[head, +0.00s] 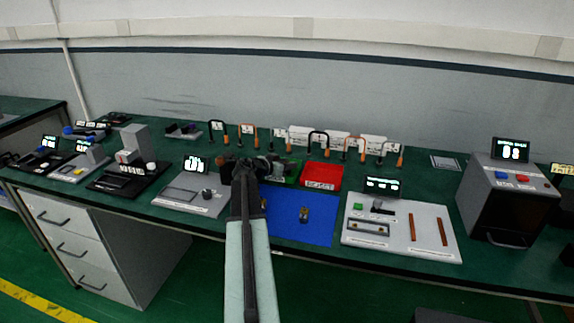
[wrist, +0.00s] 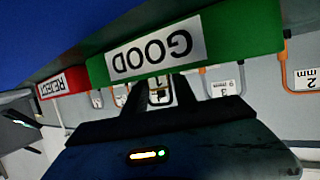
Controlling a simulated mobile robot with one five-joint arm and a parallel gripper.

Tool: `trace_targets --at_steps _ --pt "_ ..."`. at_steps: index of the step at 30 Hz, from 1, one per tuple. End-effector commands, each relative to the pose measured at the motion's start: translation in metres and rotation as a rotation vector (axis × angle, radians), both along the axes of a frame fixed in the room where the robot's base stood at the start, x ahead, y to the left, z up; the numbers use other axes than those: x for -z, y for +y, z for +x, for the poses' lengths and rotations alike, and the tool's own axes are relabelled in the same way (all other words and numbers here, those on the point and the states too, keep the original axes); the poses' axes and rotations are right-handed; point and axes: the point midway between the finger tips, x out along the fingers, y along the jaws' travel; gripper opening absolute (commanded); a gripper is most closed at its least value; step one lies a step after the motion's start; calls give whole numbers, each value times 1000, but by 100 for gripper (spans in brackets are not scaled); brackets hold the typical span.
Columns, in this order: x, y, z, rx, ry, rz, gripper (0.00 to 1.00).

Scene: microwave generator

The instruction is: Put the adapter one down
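My gripper (head: 244,166) reaches over the bench beside the green bin (head: 284,174). In the wrist view the dark fingers of my gripper (wrist: 160,92) stand a little apart, in front of the green GOOD bin (wrist: 185,45). A small pale and dark patch shows between them; I cannot tell whether it is a held piece or a hanging label behind. A small dark and brown piece, perhaps an adapter (head: 305,214), lies on the blue mat (head: 318,232), to the right of my arm. My arm hides the left part of the mat.
The red REJECT bin (head: 322,177) stands right of the green bin. Numbered hooks with labels line the back. A grey board (head: 190,197) is left of my arm, a white fixture board (head: 432,236) right. The mat's right part is mostly clear.

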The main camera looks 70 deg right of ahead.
Motion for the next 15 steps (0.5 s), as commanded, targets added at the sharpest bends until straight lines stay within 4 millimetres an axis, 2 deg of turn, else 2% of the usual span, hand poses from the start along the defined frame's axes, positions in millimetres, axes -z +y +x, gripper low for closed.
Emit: trace_targets --at_steps 3,5,15 --pt "-7 2 1 -1 0 0 32" --pt "-10 12 4 -2 -1 0 32" --pt "-39 85 29 -4 1 0 32"
